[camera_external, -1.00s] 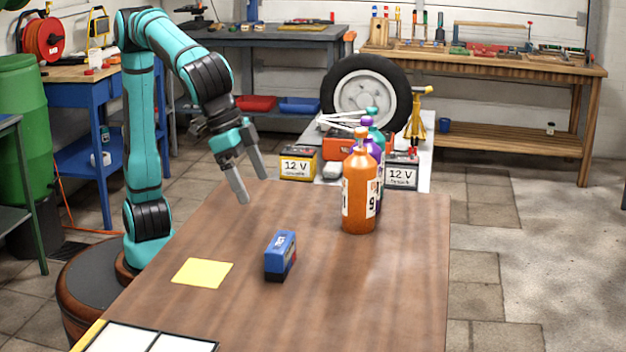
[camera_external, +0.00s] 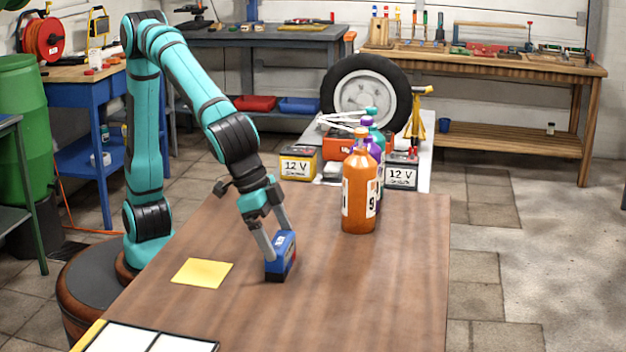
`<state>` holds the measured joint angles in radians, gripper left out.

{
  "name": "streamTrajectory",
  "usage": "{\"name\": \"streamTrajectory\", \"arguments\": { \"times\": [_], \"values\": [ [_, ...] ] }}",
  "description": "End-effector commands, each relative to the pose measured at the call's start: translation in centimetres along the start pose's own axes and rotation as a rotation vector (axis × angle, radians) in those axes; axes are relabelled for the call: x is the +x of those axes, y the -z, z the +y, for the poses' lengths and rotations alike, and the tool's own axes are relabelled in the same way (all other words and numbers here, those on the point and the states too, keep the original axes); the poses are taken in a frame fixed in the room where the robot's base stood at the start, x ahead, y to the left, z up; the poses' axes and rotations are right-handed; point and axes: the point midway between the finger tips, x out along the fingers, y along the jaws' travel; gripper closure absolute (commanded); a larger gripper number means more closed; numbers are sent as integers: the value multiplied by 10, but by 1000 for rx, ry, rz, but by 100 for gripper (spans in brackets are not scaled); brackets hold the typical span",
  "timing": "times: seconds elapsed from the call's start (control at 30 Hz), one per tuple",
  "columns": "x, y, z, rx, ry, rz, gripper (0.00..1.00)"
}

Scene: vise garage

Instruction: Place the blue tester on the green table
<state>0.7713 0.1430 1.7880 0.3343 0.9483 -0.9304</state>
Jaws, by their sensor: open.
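A table with a dark green frame (camera_external: 32,190) is cut off at the left picture edge. Only a corner of its top shows.
A yellow sheet (camera_external: 202,273) lies left of the tester. An orange bottle (camera_external: 359,195) stands to the right, with purple and teal bottles partly hidden behind it. A white-panelled tray (camera_external: 150,340) is at the front left. The table's right front is clear.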

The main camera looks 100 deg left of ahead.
Motion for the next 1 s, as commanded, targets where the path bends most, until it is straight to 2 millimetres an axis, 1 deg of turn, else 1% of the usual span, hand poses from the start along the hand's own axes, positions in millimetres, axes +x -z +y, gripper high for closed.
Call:
{"name": "streamTrajectory", "arguments": {
  "times": [0.2, 0.3, 0.4, 0.57, 0.67, 0.7, 0.73, 0.77, 0.8, 1.0],
  "values": [
    [30, -1, 1, 1, 1, -2, 0],
    [41, -1, 1, 1, 0, -2, 0],
    [45, -1, 1, 1, -1, -1, 0],
    [45, -1, 2, 1, -2, -1, 0],
    [45, -1, 1, 1, -2, -1, 18],
    [45, -1, 1, 1, -2, -1, 26],
    [45, -1, 1, 1, -1, -1, 31],
    [44, -1, 1, 1, -2, 0, 33],
    [44, -1, 1, 1, -2, 0, 37],
    [43, 0, 1, 1, -2, 0, 37]
  ]
}}
